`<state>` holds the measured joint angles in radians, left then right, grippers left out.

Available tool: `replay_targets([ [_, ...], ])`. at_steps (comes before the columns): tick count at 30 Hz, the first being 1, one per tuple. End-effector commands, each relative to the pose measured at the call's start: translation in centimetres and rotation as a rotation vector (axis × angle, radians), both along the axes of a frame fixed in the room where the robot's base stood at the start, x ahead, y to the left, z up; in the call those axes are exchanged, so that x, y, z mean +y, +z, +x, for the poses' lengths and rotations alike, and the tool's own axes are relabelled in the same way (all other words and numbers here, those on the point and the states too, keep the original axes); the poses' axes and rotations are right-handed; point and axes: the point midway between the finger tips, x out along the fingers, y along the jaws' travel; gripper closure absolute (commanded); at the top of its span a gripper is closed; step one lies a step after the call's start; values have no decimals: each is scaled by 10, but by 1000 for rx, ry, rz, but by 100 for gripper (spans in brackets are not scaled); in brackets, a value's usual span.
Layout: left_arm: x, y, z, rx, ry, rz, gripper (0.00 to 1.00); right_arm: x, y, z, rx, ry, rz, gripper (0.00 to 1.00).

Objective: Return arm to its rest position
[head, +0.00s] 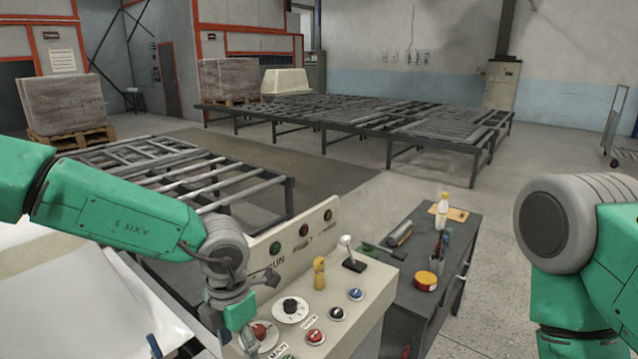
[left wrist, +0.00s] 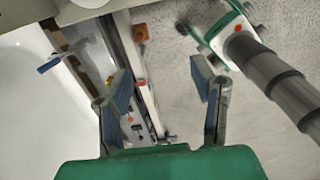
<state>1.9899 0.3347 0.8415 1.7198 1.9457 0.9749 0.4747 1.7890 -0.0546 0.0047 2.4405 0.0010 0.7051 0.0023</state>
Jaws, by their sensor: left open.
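My left arm comes in from the left of the head view, bent down at the wrist. My left gripper (left wrist: 163,84) is open in the left wrist view, with nothing between its two blue-padded fingers. In the head view its wrist hangs low over the left end of the control console (head: 360,300), near the red knob; its fingertips are hard to make out there. My right arm shows at the right edge of the head view as a grey joint and green links; its gripper is out of frame.
The console carries a white-handled lever (head: 347,250), a yellow switch (head: 319,272) and several buttons. A dark cart (head: 470,250) right of it holds a bottle (head: 442,203) and a tape roll (head: 426,280). A white tub shell (left wrist: 25,100) lies left of the gripper. Metal roller tables (head: 400,115) stand behind.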

Motion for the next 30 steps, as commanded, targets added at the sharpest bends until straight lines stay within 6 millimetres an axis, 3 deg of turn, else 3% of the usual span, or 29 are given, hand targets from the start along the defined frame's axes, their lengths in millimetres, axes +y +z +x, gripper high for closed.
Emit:
replay_targets([
  [11,29,-73,-17,-60,-272,154,49,0,-24,0,-1,0,0,100],
  [20,66,-164,-51,-108,-746,330,49,0,-60,0,0,0,0,100],
  [26,95,-258,-106,-97,-1362,413,49,0,-105,-1,0,0,0,100],
  [30,112,-313,-167,-61,-1844,364,49,0,-136,-1,0,0,0,100],
])
